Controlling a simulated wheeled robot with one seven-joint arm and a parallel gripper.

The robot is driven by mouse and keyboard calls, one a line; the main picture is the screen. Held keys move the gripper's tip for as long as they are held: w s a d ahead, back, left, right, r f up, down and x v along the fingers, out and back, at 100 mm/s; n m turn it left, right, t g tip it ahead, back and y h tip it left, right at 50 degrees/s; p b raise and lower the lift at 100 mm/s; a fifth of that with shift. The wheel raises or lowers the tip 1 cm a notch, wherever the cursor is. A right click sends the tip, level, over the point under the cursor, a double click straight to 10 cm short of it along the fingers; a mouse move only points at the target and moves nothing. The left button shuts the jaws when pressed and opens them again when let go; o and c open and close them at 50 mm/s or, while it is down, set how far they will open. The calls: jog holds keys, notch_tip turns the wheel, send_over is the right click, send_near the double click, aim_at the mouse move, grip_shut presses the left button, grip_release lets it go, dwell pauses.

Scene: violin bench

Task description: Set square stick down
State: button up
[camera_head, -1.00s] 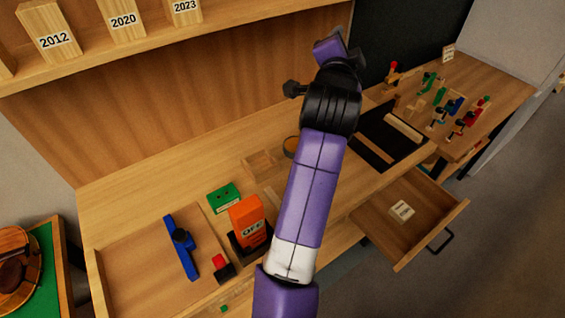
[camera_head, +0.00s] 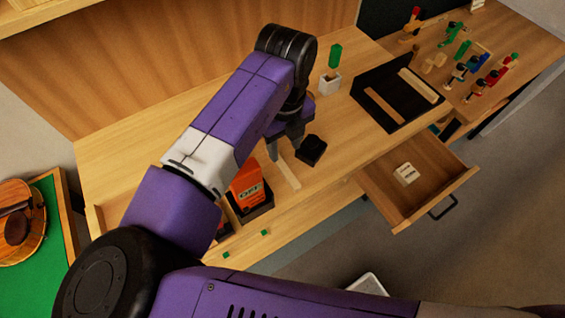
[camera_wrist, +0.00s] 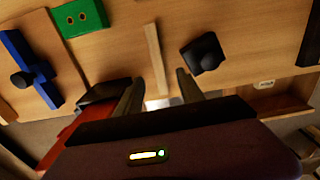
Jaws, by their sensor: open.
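A pale wooden square stick (camera_head: 289,172) lies on the bench top, near the front edge, to the right of the orange OFF box. In the wrist view the stick (camera_wrist: 156,55) runs lengthwise, and its near end lies in the picture between my two fingers. My gripper (camera_head: 285,147) is open, low over the bench at the stick's far end. In the wrist view its fingers (camera_wrist: 160,84) stand apart, one on each side of the stick's line. I see no contact between fingers and stick.
A black block (camera_head: 312,152) sits just right of my gripper. The orange OFF box (camera_head: 248,188) stands to the left. A black tray (camera_head: 369,107) holding sticks is at right. A drawer (camera_head: 382,192) stands open in front.

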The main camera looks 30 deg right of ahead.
aim_at(283, 166)
jog(key=shift+f, duration=0.55)
jog(key=shift+a+f+p, duration=0.15)
jog(key=shift+f+p, duration=0.35)
jog(key=shift+f, duration=1.2)
jog(key=shift+a+f+p, duration=0.1)
jog(key=shift+f+p, duration=0.4)
jog(key=shift+f, duration=1.15)
jog(key=shift+c, duration=0.3)
grip_shut()
